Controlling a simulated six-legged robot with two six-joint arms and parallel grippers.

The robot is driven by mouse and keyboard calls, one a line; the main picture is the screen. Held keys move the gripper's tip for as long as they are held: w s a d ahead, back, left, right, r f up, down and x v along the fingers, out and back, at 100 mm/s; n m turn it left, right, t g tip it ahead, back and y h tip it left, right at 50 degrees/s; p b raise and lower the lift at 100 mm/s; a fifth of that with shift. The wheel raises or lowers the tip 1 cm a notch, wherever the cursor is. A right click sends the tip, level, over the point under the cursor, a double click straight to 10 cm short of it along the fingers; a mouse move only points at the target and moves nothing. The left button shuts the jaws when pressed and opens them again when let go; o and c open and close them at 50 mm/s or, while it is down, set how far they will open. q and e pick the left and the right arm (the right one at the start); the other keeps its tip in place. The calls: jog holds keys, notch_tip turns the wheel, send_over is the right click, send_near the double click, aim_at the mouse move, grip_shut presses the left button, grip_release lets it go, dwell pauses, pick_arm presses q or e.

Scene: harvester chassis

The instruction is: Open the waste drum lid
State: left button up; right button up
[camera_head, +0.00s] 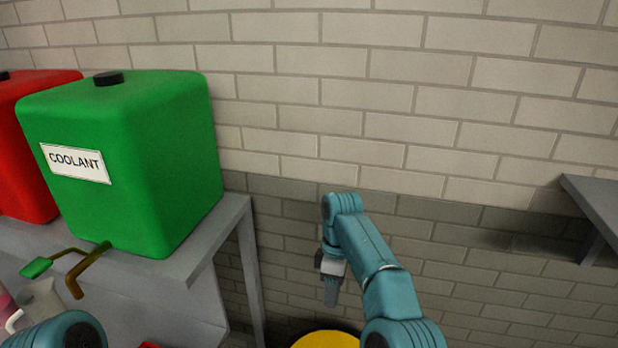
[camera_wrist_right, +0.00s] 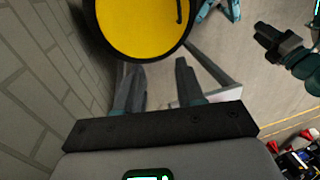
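The waste drum's yellow round lid (camera_head: 326,341) shows at the bottom edge of the head view, below my right gripper. In the right wrist view the yellow lid (camera_wrist_right: 135,28) has a dark rim and a thin dark handle (camera_wrist_right: 179,12) near its right side. The lid looks shut, and the drum's body is mostly hidden. My right gripper (camera_head: 331,292) points down above the lid. In the right wrist view its two fingers (camera_wrist_right: 157,80) are apart, with nothing between them. My left gripper (camera_wrist_right: 268,38) appears at the right of the wrist view, its finger opening unclear.
A green coolant tank (camera_head: 130,165) and a red tank (camera_head: 30,130) stand on a grey bench (camera_head: 215,225) at left. A tap with a green lever (camera_head: 37,267) sticks out of the green tank. A brick wall runs behind, and a grey shelf (camera_head: 598,200) juts in at right.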

jog(key=s+d+f+m+y, duration=0.1)
jog(key=s+f+m, duration=0.2)
jog(key=f, duration=0.8)
jog(key=s+f+m+y, duration=0.1)
jog(key=s+f+m, duration=0.3)
jog(key=f, duration=0.6)
jog(key=s+d+f+m+t+b, duration=0.1)
jog(key=s+m, duration=0.3)
jog(key=s, duration=0.8)
jog(key=s+d+f+m+t+y, duration=0.1)
jog(key=s+f+m, duration=0.2)
jog(key=s, duration=0.9)
jog(key=m, duration=0.2)
jog(key=shift+s+d+f+m+b, duration=0.2)
jog(key=shift+s+d+m+b, duration=0.1)
jog(key=shift+s+d+b, duration=0.05)
